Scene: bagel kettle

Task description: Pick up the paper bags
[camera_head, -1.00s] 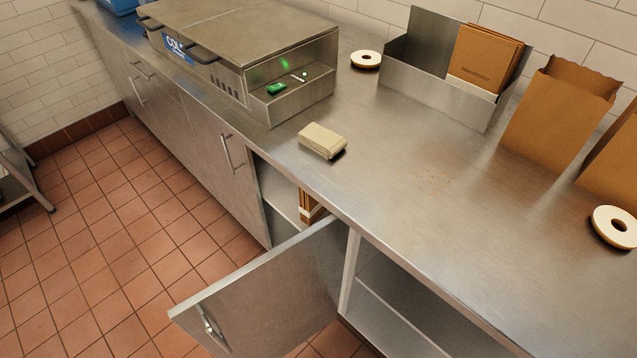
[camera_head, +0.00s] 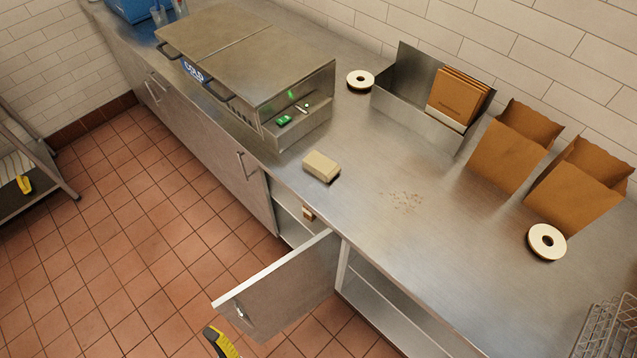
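Two open brown paper bags stand upright on the steel counter (camera_head: 400,250) at the right: one nearer the holder (camera_head: 505,155) and one further right (camera_head: 570,190). A stack of flat brown paper bags (camera_head: 458,98) leans in a steel holder (camera_head: 415,115) against the wall. Inside the open cupboard below the counter, a small part of a brown thing (camera_head: 308,212) shows; the door and counter hide most of it, and I cannot tell what it is. My gripper is not clearly seen in this view.
The cupboard door (camera_head: 280,290) swings out over the tiled floor. A cold unit (camera_head: 250,65) stands left. A yellow-black object (camera_head: 220,342), unclear, is at the bottom edge.

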